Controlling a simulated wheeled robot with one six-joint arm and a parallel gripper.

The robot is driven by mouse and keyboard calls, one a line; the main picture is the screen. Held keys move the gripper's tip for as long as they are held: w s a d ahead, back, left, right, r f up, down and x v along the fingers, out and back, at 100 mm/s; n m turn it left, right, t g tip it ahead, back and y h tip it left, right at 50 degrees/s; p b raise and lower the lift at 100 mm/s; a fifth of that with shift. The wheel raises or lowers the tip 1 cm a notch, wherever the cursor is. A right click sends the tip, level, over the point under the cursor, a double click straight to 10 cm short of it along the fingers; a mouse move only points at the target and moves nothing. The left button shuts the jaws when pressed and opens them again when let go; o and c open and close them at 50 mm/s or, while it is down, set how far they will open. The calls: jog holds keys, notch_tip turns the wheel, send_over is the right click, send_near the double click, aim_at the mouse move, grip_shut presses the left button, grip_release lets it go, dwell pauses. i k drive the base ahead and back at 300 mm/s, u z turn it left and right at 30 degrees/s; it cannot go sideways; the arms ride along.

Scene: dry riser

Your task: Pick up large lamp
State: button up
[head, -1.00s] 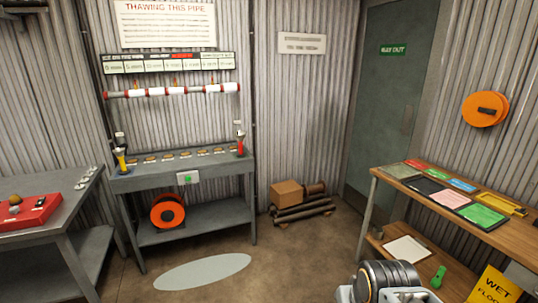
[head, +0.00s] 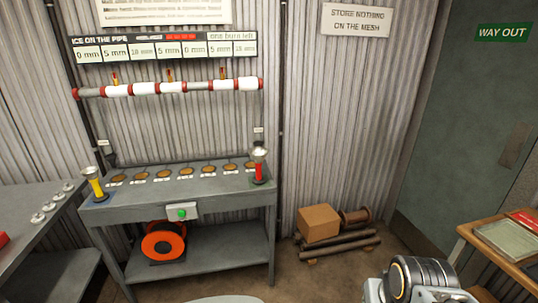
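Two lamp-like tools with flared silver heads stand upright on the grey bench (head: 190,210). The yellow one (head: 96,184) is at the bench's left end. The red one (head: 259,170) is at its right end. They look close in size, and I cannot tell for sure which is the large lamp. Part of my arm shows at the bottom right, apart from both. My gripper's fingers are not visible.
A row of brown discs (head: 186,171) lies between the lamps, below a white-sleeved pipe (head: 170,87). An orange reel (head: 163,241) sits on the bench's lower shelf. A cardboard box (head: 318,223) and dark pipes (head: 340,243) lie right. Tables flank both sides.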

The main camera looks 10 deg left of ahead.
aim_at(258, 154)
jog(key=i, duration=2.45)
jog(key=u, duration=3.25)
